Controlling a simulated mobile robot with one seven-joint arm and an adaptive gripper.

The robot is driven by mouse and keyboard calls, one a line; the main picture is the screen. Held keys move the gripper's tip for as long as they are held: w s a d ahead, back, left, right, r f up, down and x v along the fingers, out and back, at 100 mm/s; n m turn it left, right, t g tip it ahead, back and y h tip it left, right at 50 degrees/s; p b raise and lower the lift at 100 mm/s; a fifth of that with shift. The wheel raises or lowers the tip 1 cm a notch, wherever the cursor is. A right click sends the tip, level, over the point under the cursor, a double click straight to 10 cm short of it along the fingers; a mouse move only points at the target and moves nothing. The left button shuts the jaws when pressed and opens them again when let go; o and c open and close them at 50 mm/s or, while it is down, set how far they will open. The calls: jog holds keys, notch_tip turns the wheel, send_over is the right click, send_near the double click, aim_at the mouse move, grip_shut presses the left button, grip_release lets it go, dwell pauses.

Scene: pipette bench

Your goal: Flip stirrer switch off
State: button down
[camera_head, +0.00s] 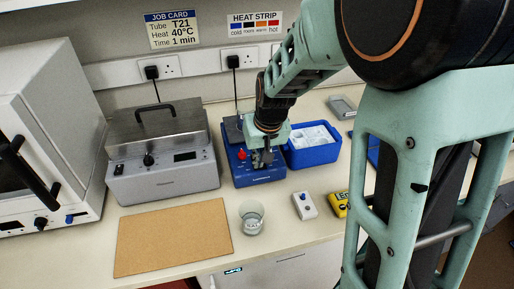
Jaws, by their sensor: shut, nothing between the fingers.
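The blue stirrer (240,177) stands on the bench in the head view, between the grey metal water bath and a blue box. A red knob (241,155) shows on its top left part. My gripper (262,161) is shut and empty, pointing down over the right part of the stirrer. The switch itself cannot be made out; my gripper covers part of the stirrer's top and front. I cannot tell whether the fingertips touch the stirrer.
A grey water bath (165,182) stands left of the stirrer. A blue box (312,157) with white contents is close on the right. In front are a glass beaker (251,222), a small white device (305,207), a yellow device (339,205) and a bare cork mat (172,238).

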jog(key=shift+f, duration=0.15)
jog(key=shift+a+f+b, duration=0.15)
jog(key=shift+f+b, duration=0.4)
jog(key=shift+b, duration=0.2)
jog(key=shift+s+r, duration=0.1)
jog(key=shift+r, duration=0.15)
jog(key=shift+d+r, duration=0.1)
jog(key=shift+d, duration=0.65)
